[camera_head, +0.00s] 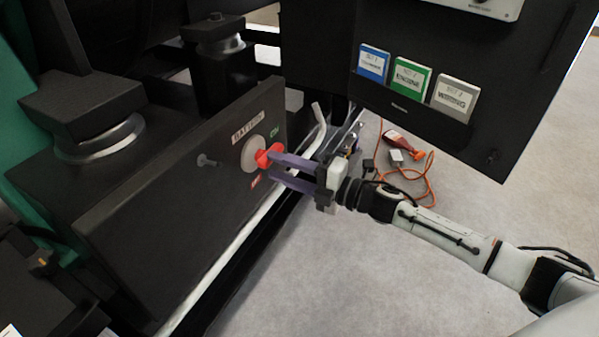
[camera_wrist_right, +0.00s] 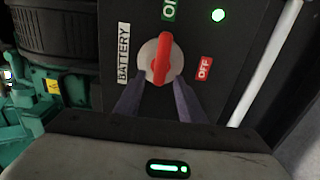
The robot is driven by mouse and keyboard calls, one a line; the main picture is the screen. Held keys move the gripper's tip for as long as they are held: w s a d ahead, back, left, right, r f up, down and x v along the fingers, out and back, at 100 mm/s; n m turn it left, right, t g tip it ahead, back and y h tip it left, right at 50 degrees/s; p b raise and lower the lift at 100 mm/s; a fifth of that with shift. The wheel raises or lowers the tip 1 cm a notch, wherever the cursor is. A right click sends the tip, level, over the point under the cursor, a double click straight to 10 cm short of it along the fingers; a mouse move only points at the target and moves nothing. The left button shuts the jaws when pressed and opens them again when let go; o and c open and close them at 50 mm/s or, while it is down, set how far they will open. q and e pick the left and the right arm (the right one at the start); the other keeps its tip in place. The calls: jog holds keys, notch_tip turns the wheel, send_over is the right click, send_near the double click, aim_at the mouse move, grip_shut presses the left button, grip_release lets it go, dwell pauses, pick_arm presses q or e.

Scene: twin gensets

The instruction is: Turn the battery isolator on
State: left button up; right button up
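The battery isolator is a red handle (camera_head: 268,155) on a round pale base, set on a black panel (camera_head: 150,220) with a BATTERY label. In the right wrist view the red handle (camera_wrist_right: 161,60) stands upright, its upper end toward the green ON label (camera_wrist_right: 170,10). The red OFF label (camera_wrist_right: 204,68) is to its right. My right gripper (camera_head: 271,166) is at the handle with its purple fingers apart. In the wrist view the fingertips (camera_wrist_right: 161,86) are on either side of the handle's lower end; contact cannot be told. My left gripper is not in view.
A green lamp (camera_wrist_right: 218,15) is lit on the panel. A dark cabinet door (camera_head: 460,60) with blue, green and white cards hangs at the right. An orange cable (camera_head: 428,180) lies on the grey floor.

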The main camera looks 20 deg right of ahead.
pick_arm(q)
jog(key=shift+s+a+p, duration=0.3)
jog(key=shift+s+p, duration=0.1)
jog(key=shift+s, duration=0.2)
pick_arm(e)
jog(key=v, duration=0.8)
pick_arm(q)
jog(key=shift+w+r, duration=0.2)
